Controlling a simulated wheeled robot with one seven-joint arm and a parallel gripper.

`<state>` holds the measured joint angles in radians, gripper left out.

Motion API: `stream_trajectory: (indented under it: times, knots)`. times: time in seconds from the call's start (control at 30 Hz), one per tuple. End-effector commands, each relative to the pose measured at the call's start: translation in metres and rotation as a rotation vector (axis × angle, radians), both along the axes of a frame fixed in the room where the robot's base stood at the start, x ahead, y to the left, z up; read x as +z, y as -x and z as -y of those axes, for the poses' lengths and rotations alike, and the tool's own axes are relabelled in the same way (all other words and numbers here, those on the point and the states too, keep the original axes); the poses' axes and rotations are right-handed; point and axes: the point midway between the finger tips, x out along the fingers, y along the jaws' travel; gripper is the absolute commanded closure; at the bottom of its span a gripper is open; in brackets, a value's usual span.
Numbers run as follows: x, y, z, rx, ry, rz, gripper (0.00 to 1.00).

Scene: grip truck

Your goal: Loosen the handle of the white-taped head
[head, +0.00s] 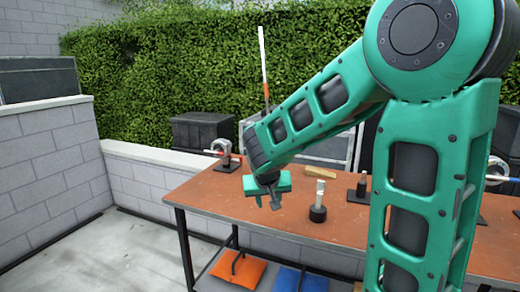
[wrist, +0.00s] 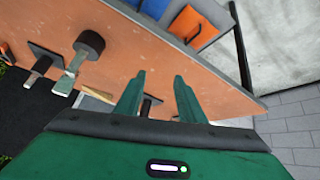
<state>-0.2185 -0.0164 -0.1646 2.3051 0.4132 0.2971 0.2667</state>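My gripper (head: 267,203) points down above the near left part of the orange-brown table. In the wrist view its two green fingers (wrist: 160,85) are apart with nothing held between them. A pale round head (head: 221,149) with an orange-and-white rod stands at the table's far left, apart from my gripper. A similar pale head (head: 497,172) with a rod stands at the right, partly hidden by my arm. I cannot make out tape or a handle clearly on either. A dark post on a plate (wrist: 149,104) shows partly between the fingers.
A black cylinder with a pale metal post (head: 318,211) stands right of my gripper. A post on a black plate (head: 361,187) and a wooden piece (head: 321,173) lie behind it. Orange (head: 238,268) and blue (head: 300,281) bags lie on the lower shelf.

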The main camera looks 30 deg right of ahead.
Motion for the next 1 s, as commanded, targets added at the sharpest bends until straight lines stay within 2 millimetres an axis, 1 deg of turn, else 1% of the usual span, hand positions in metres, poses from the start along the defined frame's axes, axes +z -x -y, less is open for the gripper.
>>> stream_trajectory:
  times: [0.03,0.1,0.23,0.3,0.37,0.5,0.63,0.8,0.9,1.0]
  knots:
    - [-0.003,-0.019,0.01,-0.04,0.04,0.024,0.64]
    - [-0.001,-0.042,0.027,-0.1,0.102,0.073,0.64]
    - [0.007,-0.083,0.052,-0.188,0.229,0.176,0.64]
    - [0.015,-0.104,0.06,-0.219,0.303,0.24,0.64]
    - [0.023,-0.122,0.065,-0.239,0.368,0.299,0.64]
    - [0.047,-0.157,0.063,-0.253,0.512,0.437,0.64]
    - [0.067,-0.179,0.053,-0.243,0.611,0.542,0.64]
    - [0.082,-0.194,0.04,-0.225,0.679,0.621,0.64]
    - [0.085,-0.198,0.041,-0.222,0.691,0.635,0.64]
    - [0.086,-0.204,0.048,-0.223,0.692,0.637,0.64]
